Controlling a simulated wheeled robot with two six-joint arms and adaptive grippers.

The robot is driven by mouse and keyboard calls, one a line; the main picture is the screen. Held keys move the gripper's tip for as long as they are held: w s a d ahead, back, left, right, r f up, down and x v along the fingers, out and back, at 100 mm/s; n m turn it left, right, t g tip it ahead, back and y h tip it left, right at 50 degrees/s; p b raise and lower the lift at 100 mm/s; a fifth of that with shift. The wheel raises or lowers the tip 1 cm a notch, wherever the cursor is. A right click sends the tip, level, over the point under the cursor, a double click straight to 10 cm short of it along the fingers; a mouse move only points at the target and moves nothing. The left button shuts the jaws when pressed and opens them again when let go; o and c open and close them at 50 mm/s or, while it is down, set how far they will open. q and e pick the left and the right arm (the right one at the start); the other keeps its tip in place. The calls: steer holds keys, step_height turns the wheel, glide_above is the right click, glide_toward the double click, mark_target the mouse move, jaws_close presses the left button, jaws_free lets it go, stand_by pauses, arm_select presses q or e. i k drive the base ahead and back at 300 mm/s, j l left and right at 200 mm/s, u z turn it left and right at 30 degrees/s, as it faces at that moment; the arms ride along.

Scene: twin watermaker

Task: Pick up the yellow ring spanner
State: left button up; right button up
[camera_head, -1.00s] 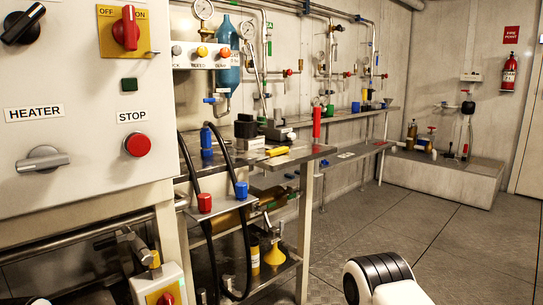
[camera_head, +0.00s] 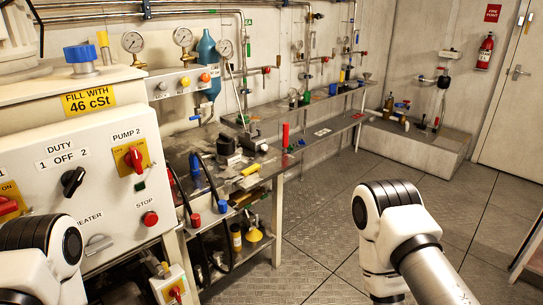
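A small yellow object (camera_head: 250,170) lies near the front edge of the metal workbench (camera_head: 268,171). It is too small to tell whether it is the yellow ring spanner. No other clear spanner shows. My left arm shows at the lower left and my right arm at the right of centre, both as white links with black joints. Neither gripper is in view.
A control cabinet (camera_head: 115,205) with knobs stands at the left. A blue cylinder (camera_head: 208,65) and gauges are on the wall. A lower shelf holds a yellow funnel (camera_head: 254,234). A red upright item (camera_head: 285,135) stands beyond the bench. The floor (camera_head: 315,215) is clear.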

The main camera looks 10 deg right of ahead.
mark_target(250, 171)
steer(key=i+l+z, duration=0.35)
steer(key=i+l, duration=0.2)
steer(key=i+l+z, duration=0.3)
steer(key=i+l, duration=0.15)
steer(key=i, duration=0.1)
